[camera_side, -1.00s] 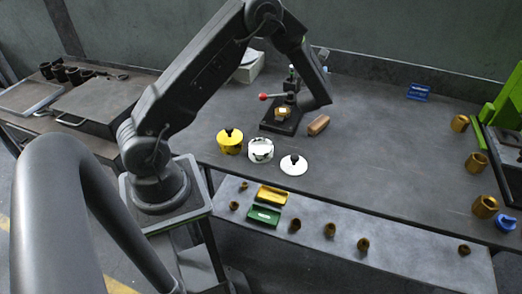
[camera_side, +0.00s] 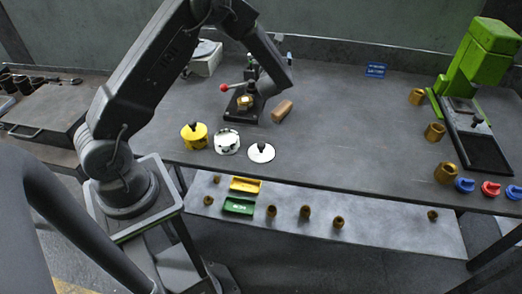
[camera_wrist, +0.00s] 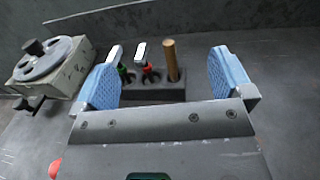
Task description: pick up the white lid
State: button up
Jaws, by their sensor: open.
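The white lid (camera_side: 261,152) is a flat round disc with a black knob. It lies on the dark table near its front edge in the side view. The lid is not in the wrist view.
A small press (camera_side: 243,103) with a red-knobbed lever and a brown block (camera_side: 282,111) stand behind the pots. A tool rack (camera_wrist: 160,90) and a pale box with a dial (camera_wrist: 50,68) show in the wrist view. A green machine (camera_side: 480,55) stands right. The table's middle right is clear.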

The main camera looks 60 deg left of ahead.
jog(key=s+d+n+g, duration=0.2)
jog(key=s+n+g, duration=0.1)
jog(key=s+g, duration=0.35)
jog(key=n+g+h, duration=0.2)
jog(key=g+h, duration=0.2)
jog(key=h, duration=0.9)
send_near(261, 144)
jog(key=f, duration=0.5)
jog(key=shift+a+f, duration=0.2)
jog(key=shift+a, duration=0.05)
jog(key=shift+w+a+f, duration=0.1)
jog(key=shift+w+f, duration=0.05)
jog(key=shift+f, duration=1.25)
jog(key=shift+w+a+f, duration=0.15)
jog(key=shift+f, duration=1.25)
jog(key=c, duration=1)
jog(key=shift+r, duration=0.15)
